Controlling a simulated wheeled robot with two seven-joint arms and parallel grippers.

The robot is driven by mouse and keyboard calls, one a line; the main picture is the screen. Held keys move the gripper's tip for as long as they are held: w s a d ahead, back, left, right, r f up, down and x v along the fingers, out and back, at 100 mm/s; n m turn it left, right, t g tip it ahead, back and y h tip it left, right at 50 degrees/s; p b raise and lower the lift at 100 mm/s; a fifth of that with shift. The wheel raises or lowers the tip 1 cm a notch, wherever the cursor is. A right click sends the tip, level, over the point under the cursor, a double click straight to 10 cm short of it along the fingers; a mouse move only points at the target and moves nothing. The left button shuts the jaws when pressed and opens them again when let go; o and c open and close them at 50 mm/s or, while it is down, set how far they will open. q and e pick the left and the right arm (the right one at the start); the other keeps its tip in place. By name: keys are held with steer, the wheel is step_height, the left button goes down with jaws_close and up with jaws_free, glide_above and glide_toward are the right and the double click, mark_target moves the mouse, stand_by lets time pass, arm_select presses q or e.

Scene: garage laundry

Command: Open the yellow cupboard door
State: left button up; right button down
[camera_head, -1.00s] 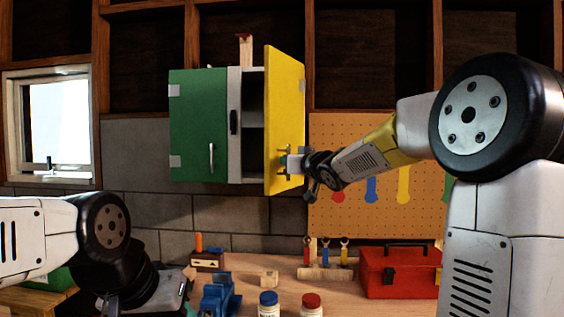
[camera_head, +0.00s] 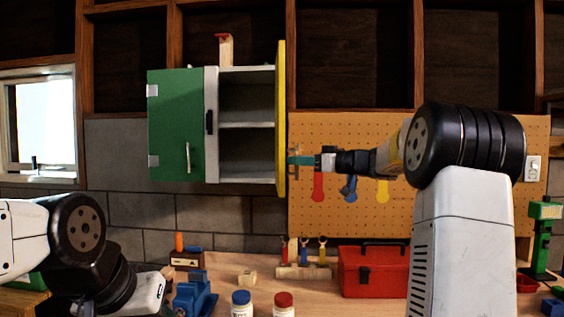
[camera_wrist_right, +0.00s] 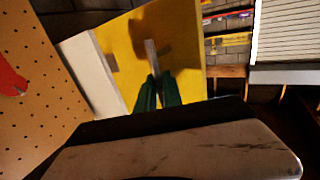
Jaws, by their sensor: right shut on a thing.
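The yellow cupboard door (camera_head: 281,120) stands swung outward and shows nearly edge-on in the head view, with the grey shelf inside (camera_head: 246,124) visible beside it. The green door (camera_head: 178,125) on the left is closed. My right gripper (camera_head: 296,161) is at the outer face of the yellow door. In the right wrist view my green fingertips (camera_wrist_right: 158,88) are shut on the door's grey handle (camera_wrist_right: 152,57), in front of the yellow panel (camera_wrist_right: 185,55). My left arm is low at the left; its fingers are not visible.
A pegboard (camera_head: 330,215) with coloured tools hangs behind my right arm. Below is a workbench with a red toolbox (camera_head: 372,272), a blue vise (camera_head: 194,297), and blue-lidded (camera_head: 241,298) and red-lidded (camera_head: 284,300) jars.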

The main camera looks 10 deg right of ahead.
steer(key=shift+w+d+r+n+g+y, duration=0.15)
steer(key=shift+d+n+g+y, duration=0.15)
steer(key=shift+d+g, duration=0.15)
steer(key=c, duration=1.5)
jaws_free()
steer(key=shift+a, duration=0.1)
steer(key=v, duration=0.7)
steer(key=shift+s+d, duration=0.2)
steer(key=shift+d, duration=0.1)
